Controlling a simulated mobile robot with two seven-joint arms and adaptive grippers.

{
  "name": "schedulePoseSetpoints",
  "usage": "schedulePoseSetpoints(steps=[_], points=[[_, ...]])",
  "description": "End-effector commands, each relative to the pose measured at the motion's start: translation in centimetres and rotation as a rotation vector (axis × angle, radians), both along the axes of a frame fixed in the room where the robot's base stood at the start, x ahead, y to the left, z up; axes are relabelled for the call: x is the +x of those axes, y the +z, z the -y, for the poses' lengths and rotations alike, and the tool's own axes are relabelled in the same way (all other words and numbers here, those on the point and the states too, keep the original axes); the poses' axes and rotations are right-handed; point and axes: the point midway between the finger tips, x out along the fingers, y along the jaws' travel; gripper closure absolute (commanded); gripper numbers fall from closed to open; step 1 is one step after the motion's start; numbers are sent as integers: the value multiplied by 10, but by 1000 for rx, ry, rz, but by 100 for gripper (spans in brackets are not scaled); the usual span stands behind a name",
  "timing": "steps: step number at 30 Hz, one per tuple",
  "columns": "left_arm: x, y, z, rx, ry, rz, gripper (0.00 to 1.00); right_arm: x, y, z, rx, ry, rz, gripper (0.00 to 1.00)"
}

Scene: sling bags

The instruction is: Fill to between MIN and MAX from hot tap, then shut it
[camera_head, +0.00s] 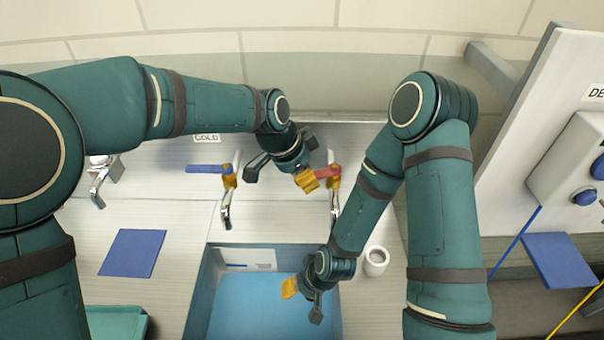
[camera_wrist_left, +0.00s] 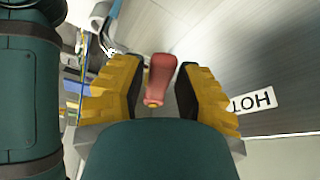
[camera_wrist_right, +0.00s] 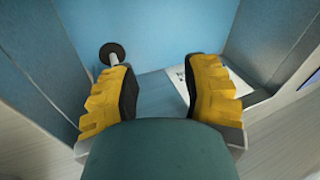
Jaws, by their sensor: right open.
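The hot tap has a red lever (camera_head: 326,171) and a chrome spout (camera_head: 336,205) at the basin's back right; no stream shows. My left gripper (camera_wrist_left: 160,92) is open, with the red lever (camera_wrist_left: 161,75) between its fingers and a gap beside it. A HOT label (camera_wrist_left: 252,102) lies beside it. The blue basin (camera_head: 245,303) is below the taps; I cannot tell whether it holds water. My right gripper (camera_head: 302,302) is over the basin's right side, open and empty. A round dark disc on a rod (camera_wrist_right: 112,54) and a white printed card (camera_wrist_right: 238,88) show in the basin.
The cold tap's blue lever (camera_head: 205,169) is left of the hot tap. A white cup-like ring (camera_head: 376,261) stands right of the basin. A blue square (camera_head: 132,253) lies on the counter at left. A panel with a blue knob (camera_head: 586,195) is at far right.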

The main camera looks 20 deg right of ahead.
Motion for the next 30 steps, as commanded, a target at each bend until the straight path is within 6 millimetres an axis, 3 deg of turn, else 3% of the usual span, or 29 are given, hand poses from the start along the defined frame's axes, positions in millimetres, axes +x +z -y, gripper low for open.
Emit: schedulePoseSetpoints(steps=[14, 30], points=[[1, 8, -3, -3, 1, 3, 45, 0, 0, 0, 0, 0, -1, 53], [-3, 96, -39, -3, 1, 3, 45, 0, 0, 0, 0, 0, 0, 53]])
